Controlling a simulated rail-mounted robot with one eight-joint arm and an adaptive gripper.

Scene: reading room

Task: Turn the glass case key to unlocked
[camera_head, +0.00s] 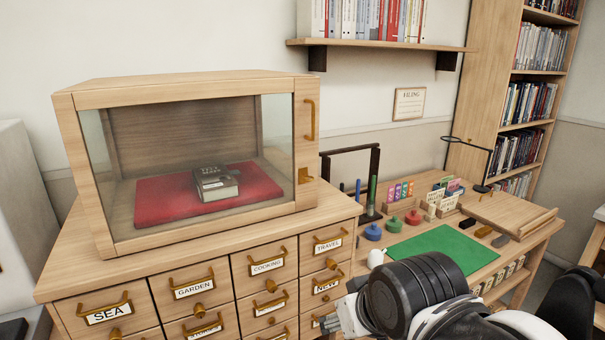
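The wooden glass case (185,87) stands on top of the drawer cabinet at the left, its glass front shut. A brass key (305,176) sits low on the right part of its front frame, below a brass handle (310,120). The key is too small to tell which way it is turned. Inside the case a dark book (216,184) lies on a red cushion (160,205). My arm shows at the lower right, well apart from the key.
The drawer cabinet (52,275) has labelled drawers with brass pulls that stick out. To the right, a desk holds a green mat (440,252), stamps and small racks. A wall shelf (400,44) with books hangs above. The space before the case's front is clear.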

